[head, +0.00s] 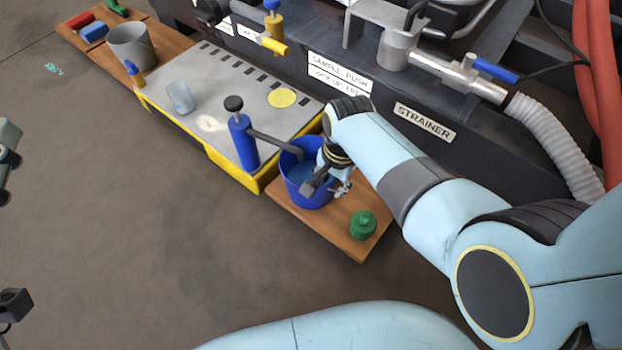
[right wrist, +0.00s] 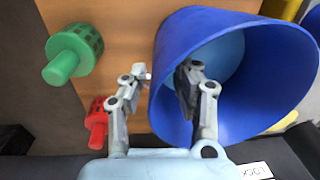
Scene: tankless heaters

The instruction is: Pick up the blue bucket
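The blue bucket (head: 298,191) stands upright on a wooden board at the near end of the workbench. In the right wrist view the bucket (right wrist: 235,22) opens towards the camera and its inside is lighter blue at the bottom. My right gripper (head: 325,188) is at the bucket's right rim. In the right wrist view my right gripper (right wrist: 163,77) has its fingers apart, one inside the bucket and one outside, with the bucket's wall between them. A gap shows between the outer finger and the wall.
A green knobbed piece (head: 362,225) sits on the wooden board (head: 352,247) near the bucket; a red piece (right wrist: 97,124) lies close by. A blue pump (head: 243,142) with a spout reaching over the bucket stands on the grey-topped yellow bench (head: 215,77).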

